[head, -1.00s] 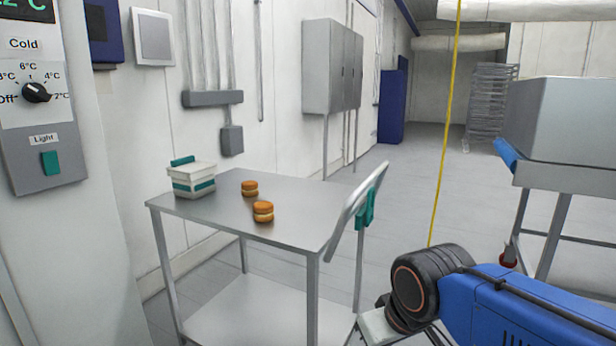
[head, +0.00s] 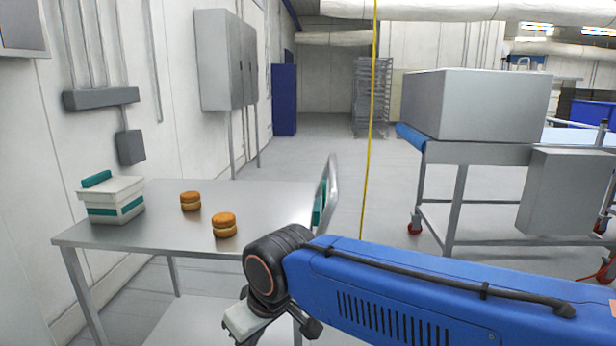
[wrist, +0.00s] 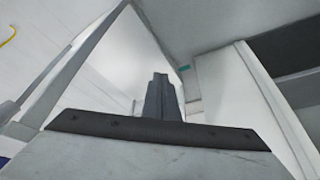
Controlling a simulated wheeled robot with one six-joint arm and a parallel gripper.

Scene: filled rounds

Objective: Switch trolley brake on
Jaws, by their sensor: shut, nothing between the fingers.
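The trolley (head: 150,237) is a steel two-shelf cart at the lower left of the head view, with a raised push handle (head: 330,190) at its right end. A teal part (head: 317,212) sits at the handle; I cannot tell whether it is the brake control or how it is set. My blue arm reaches across the trolley's near right corner and partly hides it. My gripper (wrist: 160,85) shows in the wrist view as dark fingers, shut and empty. Pale panels and grey bars lie beyond it, with a small teal patch. No contact is visible.
A white-and-teal tub (head: 112,200) and two filled rounds (head: 190,201) (head: 224,225) stand on the trolley top. A yellow cord (head: 369,130) hangs right of the handle. A conveyor with a steel housing (head: 475,105) stands at right. The floor between is clear.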

